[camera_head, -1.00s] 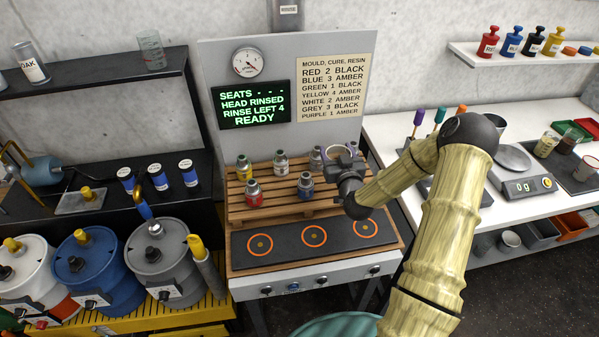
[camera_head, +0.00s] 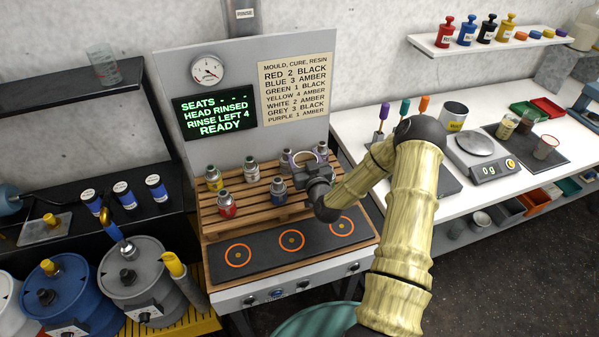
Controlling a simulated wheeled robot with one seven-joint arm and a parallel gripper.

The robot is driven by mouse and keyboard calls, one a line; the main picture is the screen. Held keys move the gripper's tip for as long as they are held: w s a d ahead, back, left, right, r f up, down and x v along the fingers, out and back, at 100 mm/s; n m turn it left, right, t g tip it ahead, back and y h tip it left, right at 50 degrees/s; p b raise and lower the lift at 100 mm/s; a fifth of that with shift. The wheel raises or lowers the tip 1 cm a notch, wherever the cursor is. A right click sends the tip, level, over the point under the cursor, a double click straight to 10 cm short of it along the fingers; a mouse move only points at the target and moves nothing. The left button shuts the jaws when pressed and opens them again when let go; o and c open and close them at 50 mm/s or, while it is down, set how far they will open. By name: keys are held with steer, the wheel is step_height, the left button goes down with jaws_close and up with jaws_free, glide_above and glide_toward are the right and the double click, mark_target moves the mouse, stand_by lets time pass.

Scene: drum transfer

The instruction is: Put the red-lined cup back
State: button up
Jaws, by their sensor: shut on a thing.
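My gripper (camera_head: 312,174) is over the right part of the wooden rack, shut on a small round-rimmed cup (camera_head: 306,154). The cup is mostly hidden by the gripper, and I cannot make out a red line on it. Another cup with a reddish look (camera_head: 545,147) stands on the dark mat (camera_head: 550,166) on the white bench at right. An amber cup (camera_head: 506,127) and a dark-filled cup (camera_head: 525,124) stand on the same mat.
Several small bottles stand on the wooden rack (camera_head: 250,212), close to my gripper. The dark strip (camera_head: 265,253) with three orange rings in front is bare. A scale (camera_head: 478,147) reading 0 g stands left of the mat. The screen (camera_head: 215,112) reads READY.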

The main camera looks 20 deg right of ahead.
steer(key=shift+f, duration=0.9)
steer(key=shift+f+p, duration=0.7)
steer(key=shift+f, duration=1.4)
steer(key=shift+f, duration=0.15)
steer(key=o, duration=1)
steer(key=shift+o, duration=0.2)
